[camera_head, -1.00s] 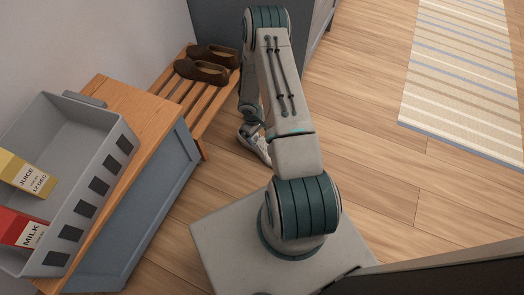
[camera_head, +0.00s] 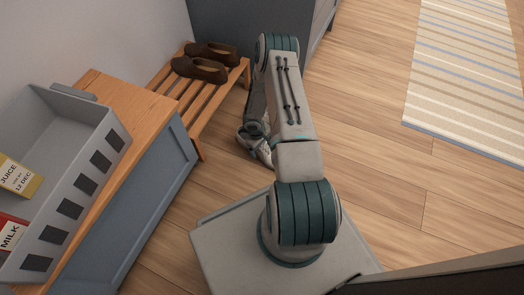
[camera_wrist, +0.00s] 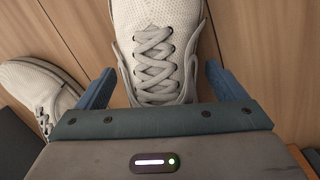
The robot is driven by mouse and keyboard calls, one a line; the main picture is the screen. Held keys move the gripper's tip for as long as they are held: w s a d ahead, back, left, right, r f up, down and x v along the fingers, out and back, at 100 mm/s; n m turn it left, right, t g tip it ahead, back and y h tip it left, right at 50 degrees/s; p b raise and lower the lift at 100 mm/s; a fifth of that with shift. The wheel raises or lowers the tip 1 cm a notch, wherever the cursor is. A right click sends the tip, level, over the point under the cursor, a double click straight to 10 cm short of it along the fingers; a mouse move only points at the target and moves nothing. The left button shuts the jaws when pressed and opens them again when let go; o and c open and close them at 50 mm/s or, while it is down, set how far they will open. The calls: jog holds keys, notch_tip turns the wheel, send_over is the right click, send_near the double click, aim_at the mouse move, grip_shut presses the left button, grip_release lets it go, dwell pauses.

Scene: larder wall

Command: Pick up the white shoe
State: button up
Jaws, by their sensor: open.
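A white laced shoe (camera_wrist: 156,45) lies on the wood floor in the wrist view, its laces facing up. My gripper (camera_wrist: 160,75) is open, with one blue finger on each side of this shoe. The jaws are around it, but I cannot tell whether either finger touches it. A second white shoe (camera_wrist: 38,88) lies to the left, outside the left finger. In the head view my arm hides most of the area around my gripper, and I cannot make out the white shoes clearly there.
Brown shoes (camera_head: 200,69) sit on a slatted wooden rack (camera_head: 206,106) near my arm. A blue-sided bench (camera_head: 150,195) with a wooden top bears a grey crate (camera_head: 97,185) holding juice (camera_head: 20,177) and milk (camera_head: 10,232) cartons. Floor to the right is clear, up to a striped rug (camera_head: 465,80).

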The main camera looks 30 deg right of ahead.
jog(key=shift+r, duration=0.1)
jog(key=c, duration=1.3)
jog(key=shift+r, duration=0.15)
